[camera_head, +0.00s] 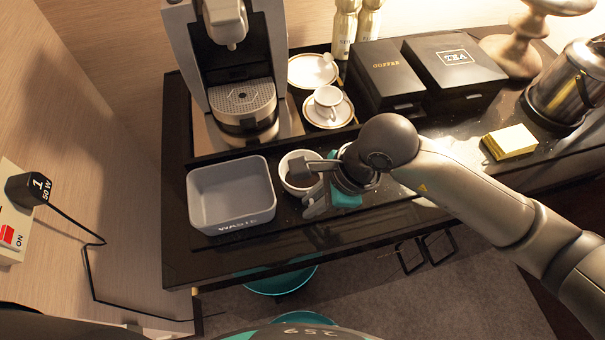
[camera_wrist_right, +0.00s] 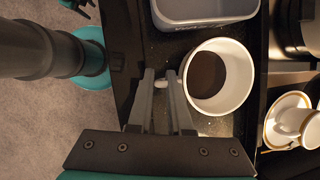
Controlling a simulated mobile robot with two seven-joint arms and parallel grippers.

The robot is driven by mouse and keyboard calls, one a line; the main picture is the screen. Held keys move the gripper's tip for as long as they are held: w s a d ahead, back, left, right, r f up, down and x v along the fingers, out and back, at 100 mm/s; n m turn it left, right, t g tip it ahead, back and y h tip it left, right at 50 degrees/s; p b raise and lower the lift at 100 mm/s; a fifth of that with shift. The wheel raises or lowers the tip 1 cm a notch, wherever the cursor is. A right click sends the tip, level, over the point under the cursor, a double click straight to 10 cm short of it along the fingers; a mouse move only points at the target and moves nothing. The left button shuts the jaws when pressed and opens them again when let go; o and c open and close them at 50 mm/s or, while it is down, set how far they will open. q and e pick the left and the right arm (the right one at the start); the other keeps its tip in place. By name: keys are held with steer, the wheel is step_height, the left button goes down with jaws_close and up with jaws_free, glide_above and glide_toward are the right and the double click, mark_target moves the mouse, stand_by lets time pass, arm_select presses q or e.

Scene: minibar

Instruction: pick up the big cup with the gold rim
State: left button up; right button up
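A big white cup (camera_head: 289,184) with dark liquid in it stands on the black counter, right of the grey bin. In the right wrist view the big cup (camera_wrist_right: 244,86) is seen from above, its handle (camera_wrist_right: 169,77) toward my fingers. I cannot make out a gold rim on it. My right gripper (camera_head: 312,184) is at the cup's handle side, partly hiding the cup in the head view. In the wrist view its fingertips (camera_wrist_right: 161,76) are apart, with the handle at or between them; contact is unclear. My left gripper is not in view.
A grey waste bin (camera_head: 232,217) stands close left of the cup. Behind are a coffee machine (camera_head: 242,100), a small cup (camera_head: 328,97) on a gold-rimmed saucer (camera_head: 345,116), and black coffee (camera_head: 385,75) and tea (camera_head: 455,62) boxes. A yellow sponge-like block (camera_head: 510,141) and metal kettle (camera_head: 560,90) stand right.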

steer(key=shift+a+f, duration=0.1)
steer(key=shift+f, duration=0.05)
jaws_close()
stand_by(1.4)
